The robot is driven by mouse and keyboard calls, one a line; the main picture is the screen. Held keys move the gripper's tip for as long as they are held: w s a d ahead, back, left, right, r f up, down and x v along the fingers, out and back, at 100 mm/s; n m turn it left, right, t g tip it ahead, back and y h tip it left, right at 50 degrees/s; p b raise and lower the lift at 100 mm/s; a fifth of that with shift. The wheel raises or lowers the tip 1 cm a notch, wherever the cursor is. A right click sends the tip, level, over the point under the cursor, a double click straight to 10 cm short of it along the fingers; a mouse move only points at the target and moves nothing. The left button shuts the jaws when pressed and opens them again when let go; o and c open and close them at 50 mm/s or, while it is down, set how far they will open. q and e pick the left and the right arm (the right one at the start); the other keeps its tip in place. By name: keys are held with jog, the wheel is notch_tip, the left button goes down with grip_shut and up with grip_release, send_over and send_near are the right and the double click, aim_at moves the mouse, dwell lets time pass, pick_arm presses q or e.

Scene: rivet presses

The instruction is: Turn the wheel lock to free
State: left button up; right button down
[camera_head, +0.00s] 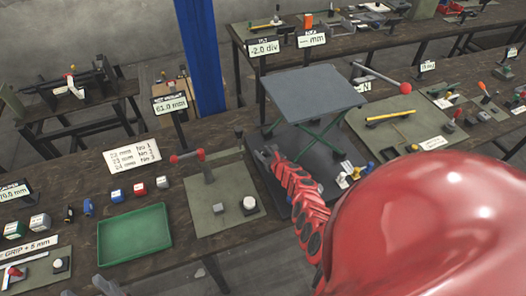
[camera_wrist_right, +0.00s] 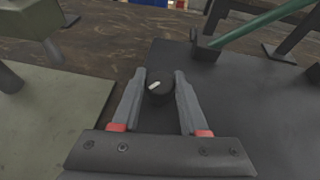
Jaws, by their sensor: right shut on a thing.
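A small round black knob with a white mark (camera_wrist_right: 160,91), which I take to be the wheel lock, stands on a dark base plate (camera_wrist_right: 235,120) near its edge. My right gripper (camera_wrist_right: 160,84) has one finger on each side of the knob, shut on it. In the head view my right gripper (camera_head: 266,156) is at the left edge of the base plate under a grey lift platform (camera_head: 312,92) with green legs. The knob is hidden there. Grey prongs at the bottom left look like my left gripper (camera_head: 88,288), mostly cut off.
A green press plate with a red-ended lever (camera_head: 187,156) stands left of my right gripper. A green tray (camera_head: 134,234) and several small blocks lie further left. The platform's green legs (camera_wrist_right: 265,24) rise close ahead. My red arm covers the lower right.

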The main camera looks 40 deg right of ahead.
aim_at(262, 151)
jog(key=shift+c, duration=2.2)
grip_release()
jog(key=shift+s+r+p, duration=0.3)
jog(key=shift+s+p, duration=0.1)
jog(key=shift+p, duration=0.15)
jog(key=shift+p+v, duration=1.05)
jog(key=shift+v, duration=0.15)
jog(key=shift+s+a+r, duration=0.1)
jog(key=shift+s, duration=0.2)
jog(key=b+v, duration=0.1)
jog(key=v, duration=1.1)
jog(key=shift+f+b, duration=0.25)
jog(key=shift+b, duration=0.05)
jog(key=shift+v, duration=0.75)
